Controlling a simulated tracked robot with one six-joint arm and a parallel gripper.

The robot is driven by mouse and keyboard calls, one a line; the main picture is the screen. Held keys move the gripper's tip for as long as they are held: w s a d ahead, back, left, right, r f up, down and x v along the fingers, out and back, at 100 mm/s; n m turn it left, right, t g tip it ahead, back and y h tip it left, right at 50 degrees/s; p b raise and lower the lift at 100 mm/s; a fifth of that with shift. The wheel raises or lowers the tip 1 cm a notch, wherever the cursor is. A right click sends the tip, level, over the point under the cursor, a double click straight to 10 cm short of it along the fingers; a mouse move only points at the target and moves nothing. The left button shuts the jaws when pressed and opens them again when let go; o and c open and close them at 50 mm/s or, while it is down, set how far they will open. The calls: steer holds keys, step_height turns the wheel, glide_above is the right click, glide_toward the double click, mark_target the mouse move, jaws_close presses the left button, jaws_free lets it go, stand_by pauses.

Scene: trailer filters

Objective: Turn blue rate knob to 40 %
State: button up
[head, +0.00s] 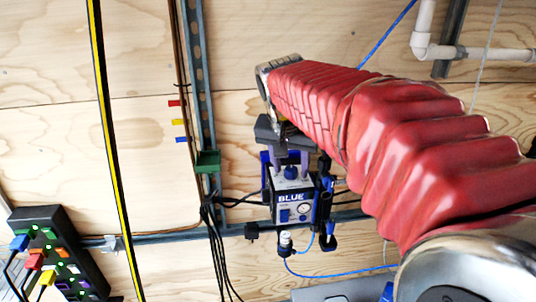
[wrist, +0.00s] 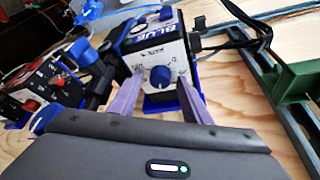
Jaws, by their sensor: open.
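The blue rate knob (wrist: 160,77) is on the white face of the pump box marked BLUE (wrist: 146,47). It has a light pointer line and printed scale marks around it, too small to read. In the head view the knob (head: 291,172) is on top of the box (head: 294,201). My gripper (wrist: 160,84) is open, its two purple fingers pointing at that face. In the wrist view the fingers lie left and right of the knob, with a visible gap on each side. I cannot tell how far the tips reach along it.
A red-and-black unit (wrist: 38,92) stands left in the wrist view. A green box (head: 207,162) sits on the metal strut beside the pump. Black cables (head: 213,222) and blue tubing (head: 335,274) hang nearby. A socket strip (head: 62,262) is at lower left.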

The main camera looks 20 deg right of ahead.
steer(key=shift+r, duration=0.1)
steer(key=v, duration=1.3)
steer(key=shift+s+r, duration=0.15)
steer(key=shift+s, duration=0.05)
steer(key=shift+a, duration=0.1)
